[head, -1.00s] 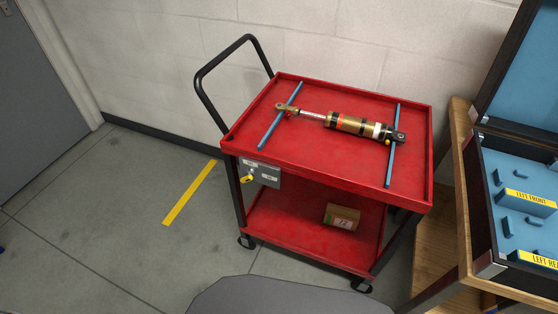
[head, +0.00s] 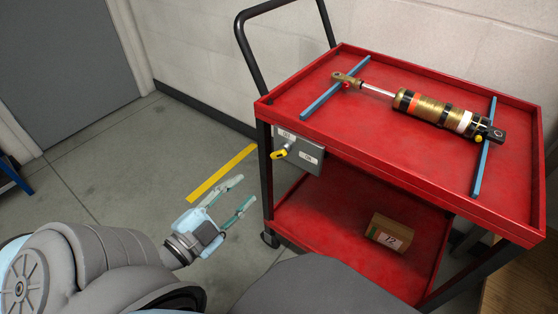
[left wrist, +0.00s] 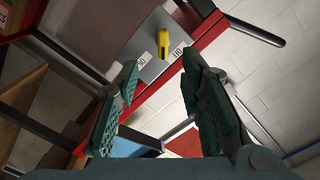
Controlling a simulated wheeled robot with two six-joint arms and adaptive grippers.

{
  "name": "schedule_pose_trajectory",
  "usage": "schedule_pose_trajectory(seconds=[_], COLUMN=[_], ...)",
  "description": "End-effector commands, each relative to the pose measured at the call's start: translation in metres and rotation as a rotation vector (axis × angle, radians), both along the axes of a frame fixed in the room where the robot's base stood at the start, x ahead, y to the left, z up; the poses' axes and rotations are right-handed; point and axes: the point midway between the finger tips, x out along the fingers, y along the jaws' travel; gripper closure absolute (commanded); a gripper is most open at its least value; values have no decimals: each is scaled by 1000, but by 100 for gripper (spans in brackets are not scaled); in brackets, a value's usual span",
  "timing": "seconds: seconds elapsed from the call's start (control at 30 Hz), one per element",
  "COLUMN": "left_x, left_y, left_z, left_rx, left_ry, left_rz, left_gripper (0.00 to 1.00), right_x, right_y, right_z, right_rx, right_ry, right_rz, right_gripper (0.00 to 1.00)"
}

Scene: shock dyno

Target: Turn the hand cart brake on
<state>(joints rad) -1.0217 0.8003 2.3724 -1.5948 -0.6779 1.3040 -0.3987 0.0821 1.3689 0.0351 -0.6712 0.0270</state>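The red hand cart (head: 360,150) stands against the wall in the head view. On its near left corner is a grey brake plate (head: 308,156) with two small white labels and a yellow brake lever (head: 280,154). In the left wrist view the yellow lever (left wrist: 163,42) stands out from the plate (left wrist: 150,62) between the labels, beyond the fingertips. My left gripper (head: 239,192) is open and empty, below and left of the lever, apart from it. Its two fingers (left wrist: 158,90) also show in the left wrist view. My right gripper is in neither view.
A gold and black shock absorber (head: 430,108) lies across two blue bars on the cart's top tray. A small cardboard box (head: 390,232) sits on the lower shelf. A yellow floor stripe (head: 222,173) runs beside the cart.

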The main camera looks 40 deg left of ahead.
Motion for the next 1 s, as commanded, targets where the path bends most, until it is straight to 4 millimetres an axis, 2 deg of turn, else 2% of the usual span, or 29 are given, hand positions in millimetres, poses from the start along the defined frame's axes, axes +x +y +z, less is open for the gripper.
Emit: schedule_pose_trajectory(seconds=[0.17, 0.3, 0.4, 0.53, 0.7, 0.97, 1.0], left_x=[29, 71, 99, 125, 140, 142, 142], left_y=[-3, 0, 1, 1, 1, 0, 0], left_z=[9, 9, 11, 11, 8, 7, 7], left_rx=[-8, -7, -9, -8, -6, -5, -5], left_ry=[-21, -19, -16, -13, -11, -11, -10], left_rz=[-9, -3, -1, -3, -7, -8, -7], left_gripper=[65, 65, 65, 65, 65, 65, 70], right_x=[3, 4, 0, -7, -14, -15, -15], right_y=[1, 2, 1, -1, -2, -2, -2], right_z=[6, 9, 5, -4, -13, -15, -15], right_rx=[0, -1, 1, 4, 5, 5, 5], right_ry=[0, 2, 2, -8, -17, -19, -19], right_rz=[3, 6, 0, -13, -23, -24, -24], right_gripper=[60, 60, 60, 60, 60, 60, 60])
